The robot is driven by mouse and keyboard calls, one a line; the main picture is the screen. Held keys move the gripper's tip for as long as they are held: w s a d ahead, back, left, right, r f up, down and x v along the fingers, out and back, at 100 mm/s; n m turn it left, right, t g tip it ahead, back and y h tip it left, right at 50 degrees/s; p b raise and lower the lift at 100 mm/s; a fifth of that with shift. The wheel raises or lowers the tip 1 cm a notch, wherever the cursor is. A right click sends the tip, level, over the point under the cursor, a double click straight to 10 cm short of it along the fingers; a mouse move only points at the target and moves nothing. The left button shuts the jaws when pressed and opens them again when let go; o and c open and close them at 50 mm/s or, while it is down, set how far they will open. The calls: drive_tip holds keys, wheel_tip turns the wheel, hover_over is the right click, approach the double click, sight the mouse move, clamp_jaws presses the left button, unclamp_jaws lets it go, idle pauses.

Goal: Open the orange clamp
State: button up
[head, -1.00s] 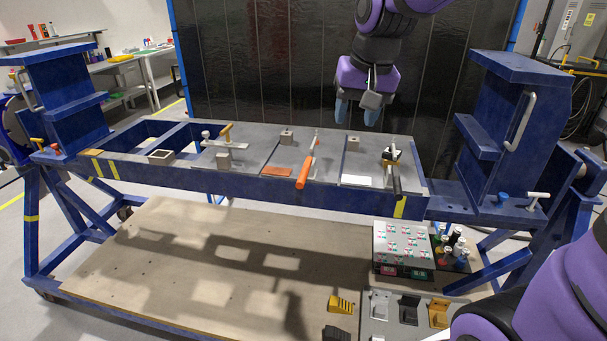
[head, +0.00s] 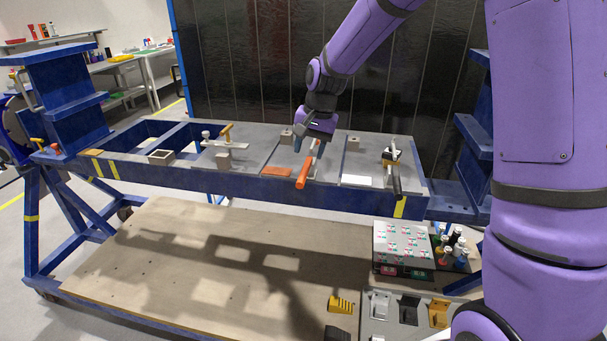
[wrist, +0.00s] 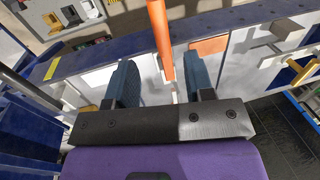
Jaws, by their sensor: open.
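The orange clamp (head: 304,173) is on the jig's middle grey plate, its long orange handle toward the front edge. My gripper (head: 307,148) is just above and behind the handle in the head view, pointing down. In the wrist view the orange handle (wrist: 160,38) runs between and beyond the two blue fingers of my gripper (wrist: 160,85). The fingers are open, with a gap on both sides of the clamp. The clamp's metal base is partly hidden by my gripper in the head view.
A black-handled clamp (head: 393,170) stands on the right plate, and a yellow-handled clamp (head: 226,140) on the left one. Small grey blocks (head: 353,143) stand on the plates. A blue upright (head: 60,95) rises at the jig's left end.

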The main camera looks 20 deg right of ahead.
sight(303, 175)
drive_tip(key=x, duration=0.8)
drive_tip(key=shift+f, duration=0.2)
drive_tip(key=shift+c, duration=0.3)
clamp_jaws()
